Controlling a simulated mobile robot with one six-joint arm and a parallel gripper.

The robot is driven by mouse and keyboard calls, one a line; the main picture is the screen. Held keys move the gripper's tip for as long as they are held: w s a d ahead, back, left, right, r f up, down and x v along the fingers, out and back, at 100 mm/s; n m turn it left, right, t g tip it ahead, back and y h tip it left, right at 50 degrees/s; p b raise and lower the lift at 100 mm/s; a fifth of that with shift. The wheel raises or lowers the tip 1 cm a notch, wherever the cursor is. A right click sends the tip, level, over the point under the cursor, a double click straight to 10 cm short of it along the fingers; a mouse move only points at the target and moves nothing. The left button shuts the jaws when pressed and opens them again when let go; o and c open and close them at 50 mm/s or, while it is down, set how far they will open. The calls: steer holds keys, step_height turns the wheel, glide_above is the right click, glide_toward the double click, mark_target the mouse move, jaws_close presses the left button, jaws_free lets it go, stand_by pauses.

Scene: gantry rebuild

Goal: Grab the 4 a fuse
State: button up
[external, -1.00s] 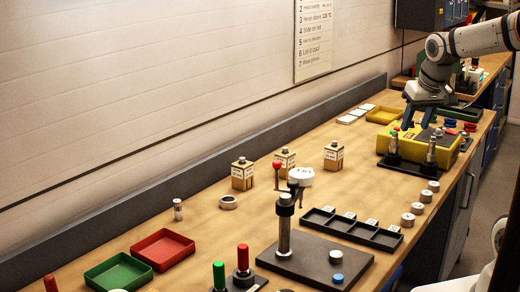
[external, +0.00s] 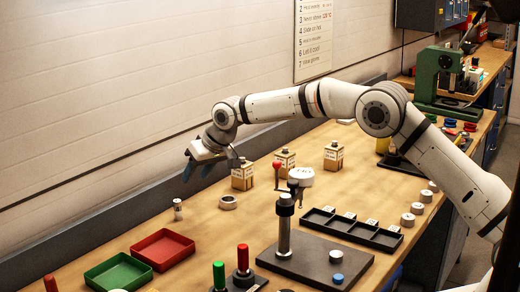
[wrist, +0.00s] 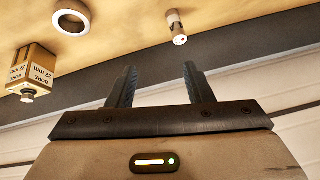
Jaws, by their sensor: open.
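A small silver cylinder with a pale band, which looks like the fuse (external: 178,209), stands upright on the bench near the wall side. In the wrist view this cylinder (wrist: 176,27) is beyond my fingertips, a little right of the middle; its marking is too small to read. My gripper (external: 196,171) hangs above the bench just behind and above the cylinder, not touching it. In the wrist view my gripper (wrist: 160,68) has its two fingers apart with nothing between them.
A metal ring (external: 228,202) lies right of the cylinder, with a labelled box (external: 242,176) behind it. Red (external: 162,249) and green (external: 118,272) trays lie in front. A post stand (external: 284,225) and a black divided tray (external: 352,227) are to the right. The wall is close behind.

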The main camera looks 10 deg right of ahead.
mark_target(178, 201)
steer(key=shift+w+a+f+p, duration=0.2)
steer(key=shift+a+f+p, duration=0.25)
steer(key=shift+a+f, duration=0.8)
steer(key=shift+w+a+f+p, duration=0.15)
steer(key=shift+a+f+p, duration=0.45)
steer(key=shift+f, duration=1.1)
steer(key=shift+w+a+f+p, duration=0.2)
steer(key=shift+a+f+p, duration=0.15)
steer(key=shift+a+f, duration=0.95)
steer(key=shift+d+f, duration=0.15)
steer(key=shift+d, duration=0.05)
jaws_close()
